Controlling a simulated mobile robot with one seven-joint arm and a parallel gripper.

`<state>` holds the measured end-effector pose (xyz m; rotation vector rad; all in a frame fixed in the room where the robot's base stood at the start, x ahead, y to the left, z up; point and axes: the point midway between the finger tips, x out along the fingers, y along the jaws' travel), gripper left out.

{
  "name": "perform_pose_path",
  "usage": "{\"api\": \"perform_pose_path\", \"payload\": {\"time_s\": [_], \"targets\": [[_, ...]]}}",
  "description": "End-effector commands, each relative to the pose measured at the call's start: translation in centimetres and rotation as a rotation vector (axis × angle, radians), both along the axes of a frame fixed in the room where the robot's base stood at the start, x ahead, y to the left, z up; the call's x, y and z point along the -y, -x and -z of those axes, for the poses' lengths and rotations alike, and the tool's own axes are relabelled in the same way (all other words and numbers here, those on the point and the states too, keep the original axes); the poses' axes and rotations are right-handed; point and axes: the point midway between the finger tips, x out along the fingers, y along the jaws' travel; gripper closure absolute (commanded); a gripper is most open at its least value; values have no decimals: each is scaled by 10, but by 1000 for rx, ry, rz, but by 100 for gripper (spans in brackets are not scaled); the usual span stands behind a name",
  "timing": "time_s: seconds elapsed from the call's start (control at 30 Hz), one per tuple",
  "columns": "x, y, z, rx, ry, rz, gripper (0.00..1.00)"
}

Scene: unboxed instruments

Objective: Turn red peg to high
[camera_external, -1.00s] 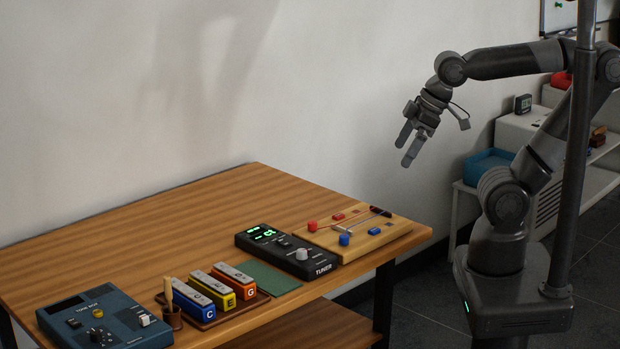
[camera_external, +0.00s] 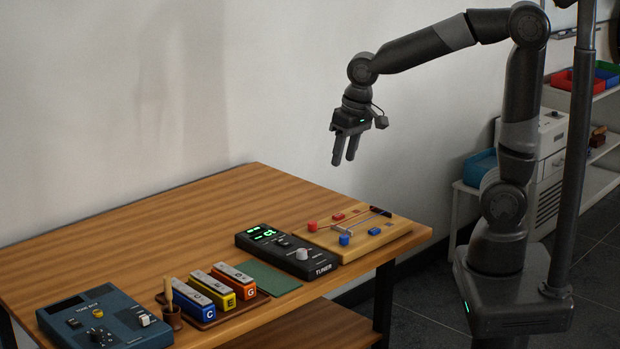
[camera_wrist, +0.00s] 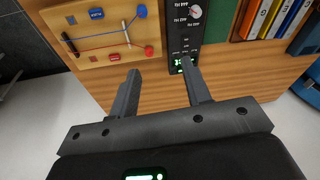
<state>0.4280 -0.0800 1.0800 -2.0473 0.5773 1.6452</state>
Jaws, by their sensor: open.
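The red peg (camera_external: 311,225) is a round knob at the left of the wooden string board (camera_external: 392,234), at the end of a string. In the wrist view the red peg (camera_wrist: 149,51) sits at the board's lower right corner. A blue peg (camera_external: 344,239) is near the board's front edge; it also shows in the wrist view (camera_wrist: 142,11). A small red label (camera_external: 338,216) and a blue label (camera_external: 374,231) lie on the board. My gripper (camera_external: 345,162) is open, empty, and points down well above the board's back side. In the wrist view its fingers (camera_wrist: 160,78) straddle bare table.
A black tuner (camera_external: 286,251) with a lit green display stands next to the board. The table's back (camera_external: 190,215) is clear.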

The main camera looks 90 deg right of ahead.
Motion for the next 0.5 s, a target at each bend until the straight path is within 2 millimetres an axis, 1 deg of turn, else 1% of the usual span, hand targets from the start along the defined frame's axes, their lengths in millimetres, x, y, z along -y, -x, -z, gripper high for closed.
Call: {"api": "perform_pose_path", "payload": {"time_s": [0.03, 0.2, 0.3, 0.4, 0.5], "targets": [[10, -11, 10, -26, -12, 49, 56], [43, -42, 44, -97, -47, 217, 56], [61, -56, 64, -134, -64, 307, 56], [76, -66, 81, -162, -77, 380, 56], [86, -72, 94, -180, -84, 428, 56]]}}
